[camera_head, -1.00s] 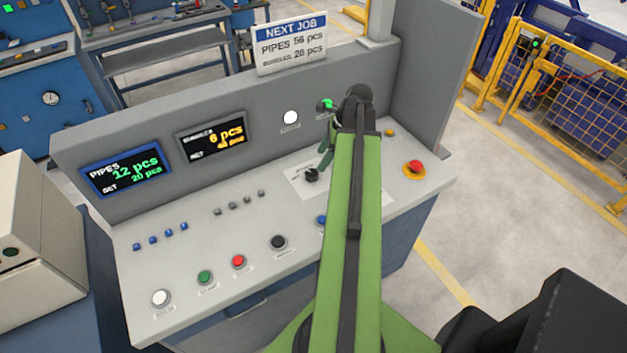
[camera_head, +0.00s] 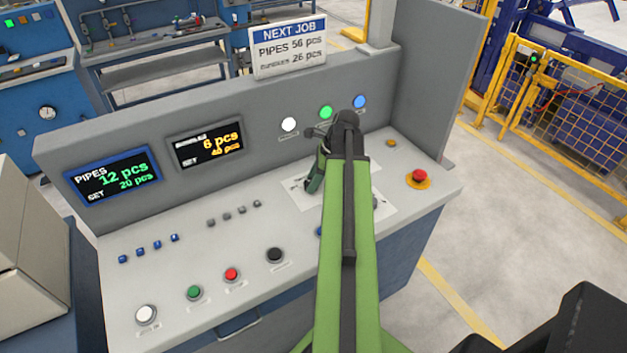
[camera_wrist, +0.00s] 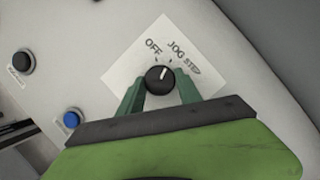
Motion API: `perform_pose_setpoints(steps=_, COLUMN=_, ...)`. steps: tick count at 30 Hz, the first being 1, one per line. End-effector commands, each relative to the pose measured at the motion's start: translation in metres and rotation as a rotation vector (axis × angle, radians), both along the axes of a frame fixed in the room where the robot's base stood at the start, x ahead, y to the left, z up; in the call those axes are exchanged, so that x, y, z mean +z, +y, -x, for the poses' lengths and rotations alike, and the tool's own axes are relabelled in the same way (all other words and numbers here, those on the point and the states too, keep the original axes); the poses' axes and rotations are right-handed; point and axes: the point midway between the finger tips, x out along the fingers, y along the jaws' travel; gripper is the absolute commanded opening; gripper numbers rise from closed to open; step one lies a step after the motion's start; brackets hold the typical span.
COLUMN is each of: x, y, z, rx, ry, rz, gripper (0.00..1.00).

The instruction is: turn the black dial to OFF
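The black dial (camera_wrist: 160,79) sits on a white label plate (camera_wrist: 125,72) in the wrist view. OFF is printed at its upper left, JOG at its upper right and STEP to the right. Its white mark points up and slightly right, closer to JOG than to OFF. My gripper (camera_wrist: 160,82) is open, with one green finger on each side of the dial and a small gap seeming to show at each side. In the head view my gripper (camera_head: 315,178) is low over the plate and hides the dial.
A black button (camera_wrist: 23,62) and a blue button (camera_wrist: 71,119) lie left of the plate in the wrist view. A red emergency button (camera_head: 419,176) stands to the right on the console (camera_head: 420,205). The upright panel (camera_head: 250,118) with displays rises behind.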

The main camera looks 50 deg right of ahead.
Motion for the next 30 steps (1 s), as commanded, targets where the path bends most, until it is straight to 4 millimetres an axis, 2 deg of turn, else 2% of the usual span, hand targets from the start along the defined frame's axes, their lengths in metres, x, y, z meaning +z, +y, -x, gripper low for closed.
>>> perform_pose_setpoints(steps=1, x=-0.0001, y=0.0005, z=0.0003, rx=0.001, ry=0.001, rz=-0.001, gripper=0.29)
perform_pose_setpoints(steps=7, x=-0.0001, y=0.0008, z=0.0004, rx=0.002, ry=0.002, rz=-0.002, gripper=0.03)
perform_pose_setpoints(steps=8, x=-0.0001, y=-0.0059, z=-0.0013, rx=0.001, ry=0.002, rz=-0.002, gripper=0.01)
perform_pose_setpoints(steps=19, x=-0.0003, y=0.0008, z=-0.0020, rx=0.089, ry=0.002, rz=-0.001, gripper=0.01)
perform_pose_setpoints(steps=30, x=-0.0004, y=0.0006, z=-0.0040, rx=0.373, ry=0.003, rz=-0.003, gripper=0.01)
